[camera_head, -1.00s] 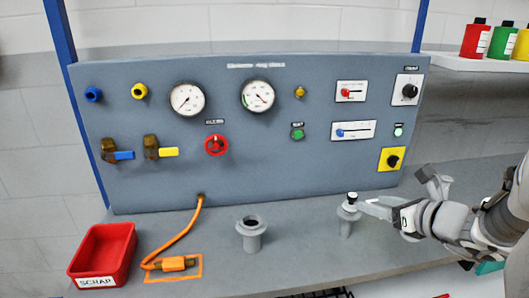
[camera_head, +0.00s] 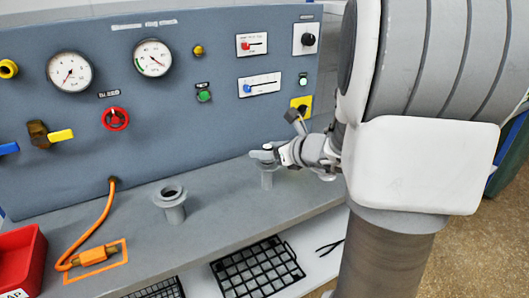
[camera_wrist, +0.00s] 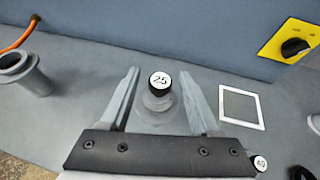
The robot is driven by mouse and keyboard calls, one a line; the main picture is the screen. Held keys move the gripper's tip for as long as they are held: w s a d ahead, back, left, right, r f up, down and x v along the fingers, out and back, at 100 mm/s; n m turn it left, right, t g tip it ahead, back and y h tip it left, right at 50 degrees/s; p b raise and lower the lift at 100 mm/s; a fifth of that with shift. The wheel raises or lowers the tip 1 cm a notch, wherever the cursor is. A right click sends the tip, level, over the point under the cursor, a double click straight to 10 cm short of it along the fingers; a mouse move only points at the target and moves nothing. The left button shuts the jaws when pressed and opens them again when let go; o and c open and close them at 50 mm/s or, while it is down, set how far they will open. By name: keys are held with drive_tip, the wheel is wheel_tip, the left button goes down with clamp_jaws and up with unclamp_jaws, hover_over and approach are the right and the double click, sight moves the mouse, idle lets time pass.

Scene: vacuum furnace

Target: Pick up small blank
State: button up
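The small blank (camera_wrist: 160,79), a short black piece with a white top marked 25, sits on a grey flanged post in the wrist view. My gripper (camera_wrist: 159,72) is open, with one finger on each side of the blank in the picture. I see no clear contact, and I cannot tell how far the fingertips are above or below it. In the head view, my gripper (camera_head: 263,155) is at the top of the grey post (camera_head: 267,180) and covers the blank.
A second piece marked 40 (camera_wrist: 260,163) is at the lower right, near a white square outline (camera_wrist: 241,107). An open flanged port (camera_head: 171,203) stands to the left. The blue-grey panel (camera_head: 150,120) rises behind the bench. A red scrap bin (camera_head: 22,262) is at far left.

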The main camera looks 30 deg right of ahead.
clamp_jaws()
drive_tip(key=shift+r, duration=0.15)
